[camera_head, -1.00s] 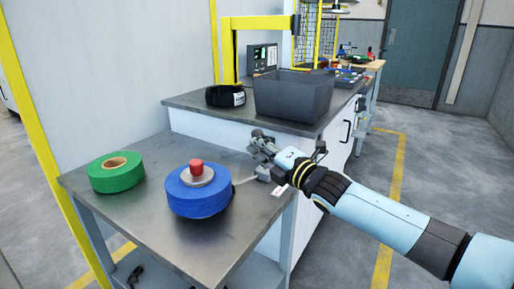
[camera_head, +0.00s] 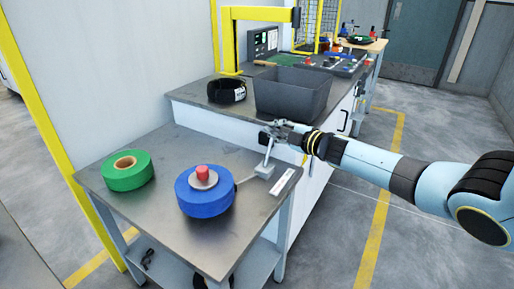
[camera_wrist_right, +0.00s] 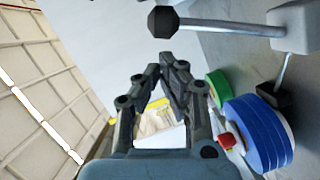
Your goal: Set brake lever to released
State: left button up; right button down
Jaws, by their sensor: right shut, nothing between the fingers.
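The brake lever (camera_head: 268,153) is a thin light rod with a black knob, rising from a small grey base (camera_head: 265,170) at the right edge of the metal table. It stands nearly upright, leaning slightly right at its top. A white plate with a green mark (camera_head: 283,181) lies beside the base. My right gripper (camera_head: 275,130) is by the lever's top; in the head view I cannot tell whether they touch. In the right wrist view the gripper (camera_wrist_right: 163,72) is shut and empty, and the lever's black knob (camera_wrist_right: 163,22) is apart from the fingers. My left gripper is out of view.
A blue roll (camera_head: 205,195) with a red knob (camera_head: 202,173) sits left of the lever, and a green roll (camera_head: 127,171) farther left. Behind, a counter carries a dark bin (camera_head: 292,93) and a black coil (camera_head: 226,91). Floor is open at the right.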

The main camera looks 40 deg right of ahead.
jog(key=shift+w+d+f, duration=0.15)
jog(key=shift+w+d, duration=0.15)
jog(key=shift+d, duration=0.5)
jog(key=shift+d, duration=0.1)
